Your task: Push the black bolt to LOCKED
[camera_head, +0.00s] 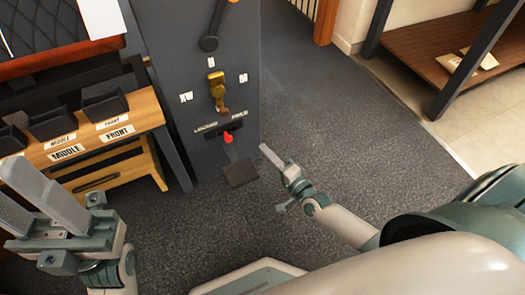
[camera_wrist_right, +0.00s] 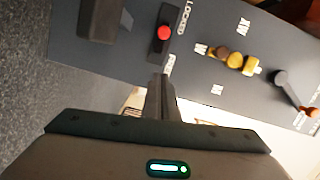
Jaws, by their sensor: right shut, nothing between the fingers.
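The black bolt (camera_head: 225,128) is a dark slide on the grey panel, with a red knob (camera_head: 228,137) below it. The knob also shows in the right wrist view (camera_wrist_right: 164,32). A LOCKED label (camera_head: 206,128) is at its left and a FREE label at its right in the head view. The knob sits between the labels; its exact setting is hard to tell. My right gripper (camera_head: 266,151) is shut and empty, right of the bolt, apart from the knob. In the right wrist view its fingers (camera_wrist_right: 160,80) point towards the FREE side. My left gripper (camera_head: 22,188) is open and empty at lower left.
A yellow knob (camera_head: 216,90) and a black lever (camera_head: 212,35) are above the bolt on the panel. A dark block (camera_head: 240,173) juts out below. A wooden rack (camera_head: 150,110) with labelled black blocks stands at left. Carpet right of the panel is clear.

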